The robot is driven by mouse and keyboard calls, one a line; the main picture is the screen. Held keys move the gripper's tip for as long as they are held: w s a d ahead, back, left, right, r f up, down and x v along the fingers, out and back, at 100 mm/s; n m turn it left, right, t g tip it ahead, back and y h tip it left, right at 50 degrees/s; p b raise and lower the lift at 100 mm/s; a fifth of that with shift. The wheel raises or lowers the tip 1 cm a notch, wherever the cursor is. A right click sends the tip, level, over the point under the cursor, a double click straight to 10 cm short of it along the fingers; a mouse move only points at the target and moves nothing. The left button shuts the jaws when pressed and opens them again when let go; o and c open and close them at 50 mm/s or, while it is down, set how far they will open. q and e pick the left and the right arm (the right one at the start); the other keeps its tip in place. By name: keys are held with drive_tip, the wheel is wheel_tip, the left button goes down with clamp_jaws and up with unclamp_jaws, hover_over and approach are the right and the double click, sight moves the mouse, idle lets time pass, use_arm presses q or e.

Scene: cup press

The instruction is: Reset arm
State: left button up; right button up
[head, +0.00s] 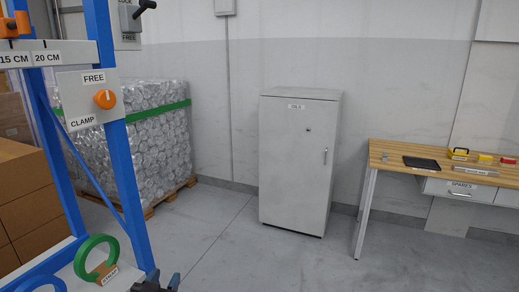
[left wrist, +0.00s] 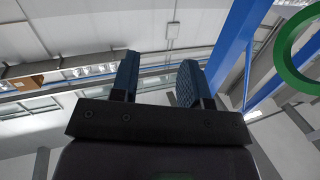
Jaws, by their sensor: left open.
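My left gripper (head: 163,280) shows at the bottom edge of the head view, beside the blue frame's lower shelf and the green ring. In the left wrist view its two dark blue fingers (left wrist: 158,68) stand apart with nothing between them, pointing up toward the ceiling. Most of my left arm is outside the head view. My right gripper is not in view.
A blue press frame (head: 121,150) with an orange knob (head: 105,99) and a green ring (head: 97,260) stands at the left. Wrapped cups (head: 135,135) fill a pallet behind it. A grey cabinet (head: 297,165) and workbench (head: 450,170) stand right; the floor between is clear.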

use_arm(q)
drive_tip(key=s+a+f+g+y, duration=0.1)
drive_tip(key=s+a+f+g, duration=0.2)
drive_tip(key=s+f, duration=0.7)
drive_tip(key=s+a+f+n+g, duration=0.1)
drive_tip(key=s+a+f+g, duration=0.1)
drive_tip(key=s+f, duration=0.7)
drive_tip(key=s+a, duration=0.1)
drive_tip(key=s, duration=0.2)
drive_tip(key=shift+f+g+y, duration=0.4)
